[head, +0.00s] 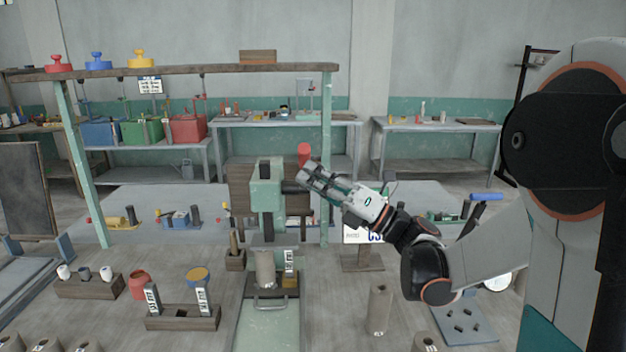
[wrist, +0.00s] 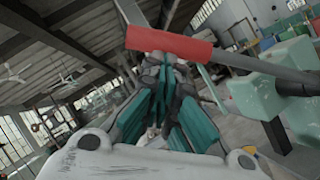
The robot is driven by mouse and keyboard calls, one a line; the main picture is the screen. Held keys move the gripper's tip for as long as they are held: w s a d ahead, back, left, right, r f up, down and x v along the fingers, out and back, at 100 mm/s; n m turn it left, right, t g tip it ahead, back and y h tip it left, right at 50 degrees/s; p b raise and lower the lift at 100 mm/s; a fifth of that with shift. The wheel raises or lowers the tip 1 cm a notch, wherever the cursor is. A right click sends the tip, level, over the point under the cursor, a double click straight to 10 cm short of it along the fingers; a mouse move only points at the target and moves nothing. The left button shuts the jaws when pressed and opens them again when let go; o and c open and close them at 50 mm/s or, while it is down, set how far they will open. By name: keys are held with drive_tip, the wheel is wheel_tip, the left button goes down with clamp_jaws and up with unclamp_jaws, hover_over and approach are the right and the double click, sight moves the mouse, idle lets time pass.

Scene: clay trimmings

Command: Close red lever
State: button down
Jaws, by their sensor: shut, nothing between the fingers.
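The red lever's handle (head: 304,152) stands upright just above my gripper (head: 308,175) in the head view. My gripper is shut with nothing held. I cannot tell whether the fingers touch the lever. The lever's lower part is hidden behind my gripper in the head view. The green machine (head: 267,197) with a dark horizontal shaft stands at the left of my gripper. It also shows in the wrist view (wrist: 262,80).
A grey cylinder (head: 265,268) stands below the green machine, beside a labelled block. A wooden overhead beam (head: 220,69) carries red, blue and yellow knobs. A wooden rack (head: 183,318) and a red pot (head: 138,284) stand at left. Another cylinder (head: 380,308) stands below my forearm.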

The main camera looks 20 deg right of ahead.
drive_tip(key=w+d+r+m+h+p, duration=0.2)
drive_tip(key=w+r+m+p, duration=0.2)
drive_tip(key=r, duration=0.3)
drive_tip(key=shift+w+r+t+p, duration=0.15)
drive_tip(key=shift+w+t+p, duration=0.15)
drive_tip(key=shift+w+p, duration=0.5)
drive_tip(key=shift+w, duration=0.1)
drive_tip(key=shift+a, duration=0.1)
